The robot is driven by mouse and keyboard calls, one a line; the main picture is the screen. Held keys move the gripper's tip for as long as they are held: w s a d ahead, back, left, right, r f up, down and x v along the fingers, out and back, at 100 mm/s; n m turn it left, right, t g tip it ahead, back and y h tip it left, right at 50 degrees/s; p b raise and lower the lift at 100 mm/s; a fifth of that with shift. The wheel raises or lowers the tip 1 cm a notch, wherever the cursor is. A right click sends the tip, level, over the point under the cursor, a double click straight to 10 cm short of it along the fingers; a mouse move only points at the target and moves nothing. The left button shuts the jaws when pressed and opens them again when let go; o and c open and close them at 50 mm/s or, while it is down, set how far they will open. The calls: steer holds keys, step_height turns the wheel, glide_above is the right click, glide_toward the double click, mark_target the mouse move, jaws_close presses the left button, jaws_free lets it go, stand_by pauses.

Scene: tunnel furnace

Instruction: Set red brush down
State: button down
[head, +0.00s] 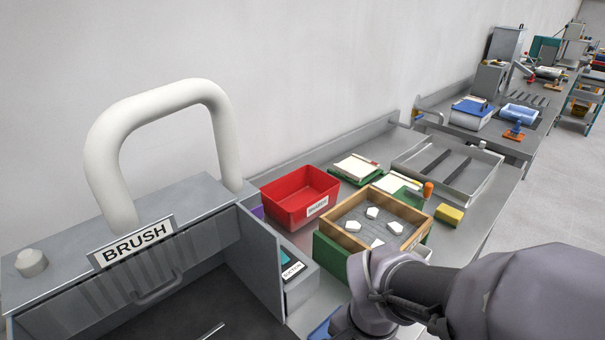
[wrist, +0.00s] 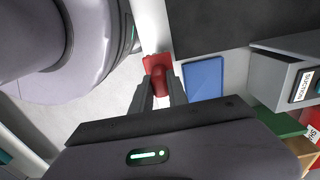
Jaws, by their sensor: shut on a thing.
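In the wrist view the red brush (wrist: 158,68) is between the fingertips of my gripper (wrist: 160,88), which is shut on it. Its red block shows just beyond the fingertips, and my fingers hide part of it. It is over or near a pale surface, left of a flat blue pad (wrist: 203,78); I cannot tell whether it touches the surface. In the head view my arm comes in at the lower right, and the gripper and brush are out of sight. A corner of the blue pad (head: 324,327) shows at the bottom edge there.
A grey station labelled BRUSH (head: 138,244) with a thick white hoop (head: 160,97) stands at the left. A red bin (head: 300,196), a wooden-framed tray (head: 352,238) with white pieces and a yellow sponge (head: 449,214) occupy the bench. A small labelled box (head: 297,275) stands beside the station.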

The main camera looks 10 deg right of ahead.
steer(key=w+r+p, duration=0.1)
steer(key=p, duration=0.3)
steer(key=shift+w+r, duration=0.15)
steer(key=shift+r, duration=0.05)
steer(key=shift+w+d+f+b, duration=0.15)
steer(key=shift+w+f+b, duration=0.2)
steer(key=shift+w+f, duration=1.1)
steer(key=shift+w+d+f+b, duration=0.15)
steer(key=shift+w+f+b, duration=0.35)
steer(key=shift+w, duration=1.75)
steer(key=shift+w+d+f+b, duration=0.2)
steer(key=shift+w+f, duration=1)
steer(key=shift+w, duration=0.65)
steer(key=c, duration=1.3)
jaws_free()
